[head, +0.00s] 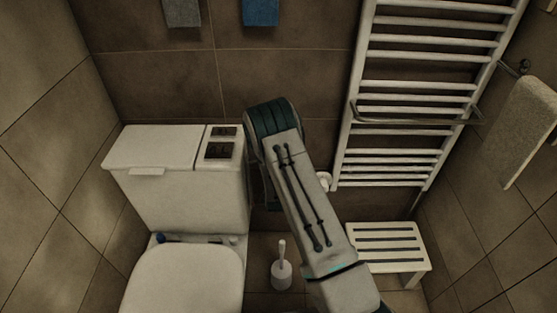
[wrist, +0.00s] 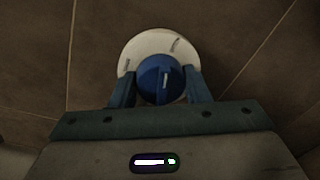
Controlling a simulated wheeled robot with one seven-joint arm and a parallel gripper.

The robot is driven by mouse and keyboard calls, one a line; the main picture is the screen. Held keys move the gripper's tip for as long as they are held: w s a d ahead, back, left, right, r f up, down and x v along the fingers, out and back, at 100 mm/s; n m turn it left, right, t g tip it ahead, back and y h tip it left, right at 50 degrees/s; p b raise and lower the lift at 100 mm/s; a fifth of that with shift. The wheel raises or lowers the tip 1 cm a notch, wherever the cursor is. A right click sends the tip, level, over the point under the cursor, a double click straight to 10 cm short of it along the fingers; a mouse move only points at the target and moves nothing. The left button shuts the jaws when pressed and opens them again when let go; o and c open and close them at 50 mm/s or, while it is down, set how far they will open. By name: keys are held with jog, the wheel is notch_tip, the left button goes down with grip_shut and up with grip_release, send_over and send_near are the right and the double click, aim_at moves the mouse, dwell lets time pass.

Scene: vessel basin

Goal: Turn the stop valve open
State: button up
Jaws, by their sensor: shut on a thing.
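The stop valve shows in the wrist view as a round blue knob (wrist: 158,80) with a pale mark on its face. It sits in front of a round cream wall plate (wrist: 141,47) that bears small grey marks. My gripper (wrist: 161,88) is shut on the blue knob, one finger on its left side and one on its right. In the head view my arm hides the gripper and the knob. A small white round fitting (head: 324,181) shows just right of my arm there; I cannot tell if it belongs to the valve.
A white toilet (head: 185,275) with its cistern (head: 190,195) stands left of my arm. A toilet brush (head: 281,270) stands on the floor below. A white towel radiator (head: 420,100) and a slatted stool (head: 392,247) are to the right. A towel (head: 520,130) hangs at far right.

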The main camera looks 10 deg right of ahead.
jog(key=shift+m+y+b, duration=0.3)
jog(key=shift+m+b, duration=0.8)
jog(key=shift+m, duration=0.4)
jog(key=o, duration=1)
jog(key=shift+c, duration=0.2)
jog(key=shift+s, duration=0.1)
jog(key=v, duration=1.3)
jog(key=shift+s, duration=0.35)
jog(key=shift+a+r, duration=0.1)
